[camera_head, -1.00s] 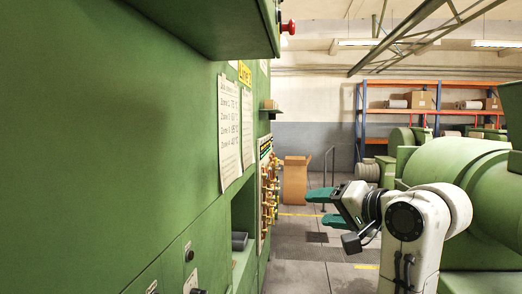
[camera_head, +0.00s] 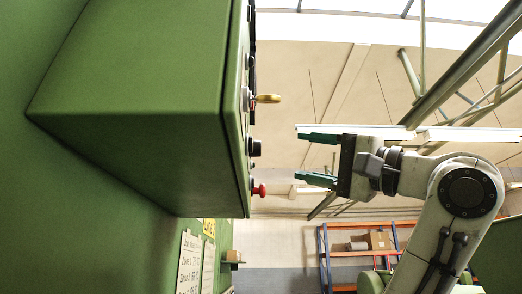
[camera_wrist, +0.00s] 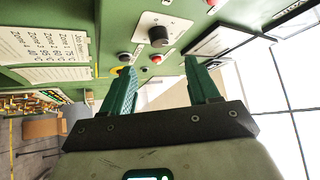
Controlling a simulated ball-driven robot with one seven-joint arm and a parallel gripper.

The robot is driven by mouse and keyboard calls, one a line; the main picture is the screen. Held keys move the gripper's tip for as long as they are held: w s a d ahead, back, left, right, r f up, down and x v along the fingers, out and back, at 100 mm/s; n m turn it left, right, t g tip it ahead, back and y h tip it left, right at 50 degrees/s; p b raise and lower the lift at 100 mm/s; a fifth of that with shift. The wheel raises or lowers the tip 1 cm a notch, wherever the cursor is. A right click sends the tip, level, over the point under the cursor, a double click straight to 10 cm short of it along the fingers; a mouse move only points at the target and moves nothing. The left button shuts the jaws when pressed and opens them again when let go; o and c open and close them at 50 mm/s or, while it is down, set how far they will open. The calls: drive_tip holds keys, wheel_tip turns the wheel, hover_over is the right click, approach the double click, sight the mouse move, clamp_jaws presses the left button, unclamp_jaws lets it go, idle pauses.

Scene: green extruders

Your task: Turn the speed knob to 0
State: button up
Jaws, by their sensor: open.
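The green control box (camera_head: 140,110) hangs at upper left in the head view, its panel face seen edge-on. A black knob (camera_head: 255,147) sticks out of that face. In the wrist view a black knob (camera_wrist: 158,36) sits on a white plate at top centre, probably the speed knob; its label and setting are unreadable. My gripper (camera_head: 312,155) is open and empty, its green fingers pointing at the panel, to the right of and apart from it. In the wrist view the knob lies beyond the gap between my fingertips (camera_wrist: 160,80).
A red button (camera_head: 259,190) and a brass-coloured handle (camera_head: 267,99) protrude from the panel below and above the black knob. Shelving (camera_head: 370,243) stands far back.

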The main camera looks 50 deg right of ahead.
sight(257, 144)
drive_tip(key=p+x, duration=0.3)
drive_tip(key=x, duration=0.6)
drive_tip(key=shift+w+p, duration=0.4)
drive_tip(key=shift+r, duration=0.15)
drive_tip(key=c, duration=1)
